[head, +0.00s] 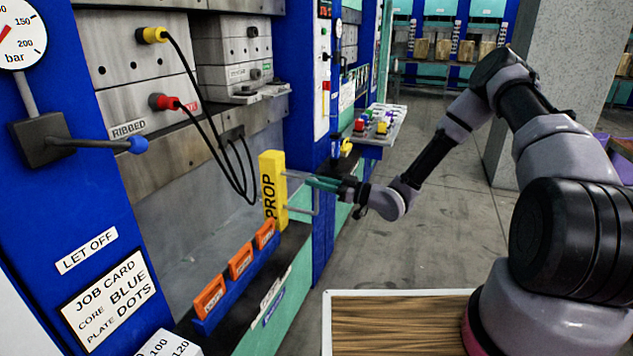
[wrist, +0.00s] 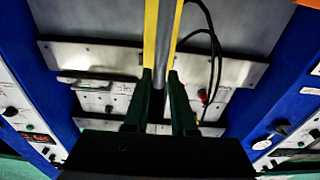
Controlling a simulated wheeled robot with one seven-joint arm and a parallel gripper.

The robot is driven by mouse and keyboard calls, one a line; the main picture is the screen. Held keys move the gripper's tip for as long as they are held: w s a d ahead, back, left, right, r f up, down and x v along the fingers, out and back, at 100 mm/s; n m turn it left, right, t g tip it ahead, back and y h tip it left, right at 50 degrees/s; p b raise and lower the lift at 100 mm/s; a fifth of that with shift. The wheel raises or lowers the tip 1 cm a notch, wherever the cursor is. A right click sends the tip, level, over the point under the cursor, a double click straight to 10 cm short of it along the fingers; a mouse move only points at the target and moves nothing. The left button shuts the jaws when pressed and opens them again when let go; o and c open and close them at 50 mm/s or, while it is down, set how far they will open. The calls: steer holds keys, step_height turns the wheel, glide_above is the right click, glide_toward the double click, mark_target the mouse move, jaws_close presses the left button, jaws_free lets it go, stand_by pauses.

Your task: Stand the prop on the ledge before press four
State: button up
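The prop (head: 270,188) is a tall yellow block marked PROP, with a grey metal handle on its right side. It is upright at the mouth of the near press, just beyond the orange cards. Its foot is close to the dark ledge (head: 246,292); I cannot tell whether it touches. My gripper (head: 316,183) reaches in from the right, its green fingers at the handle. In the wrist view my gripper (wrist: 161,78) has one finger on each side of the grey handle bar and appears shut on it, with the yellow prop (wrist: 151,30) behind. No press number is readable.
Orange cards in a blue rack (head: 235,283) stand on the ledge. Black cables with yellow (head: 152,35) and red plugs hang beside the prop. A lever with a blue knob (head: 136,144) juts out at left. A wooden-topped table (head: 400,320) is in front; the floor beyond is clear.

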steer(key=shift+o, duration=1.3)
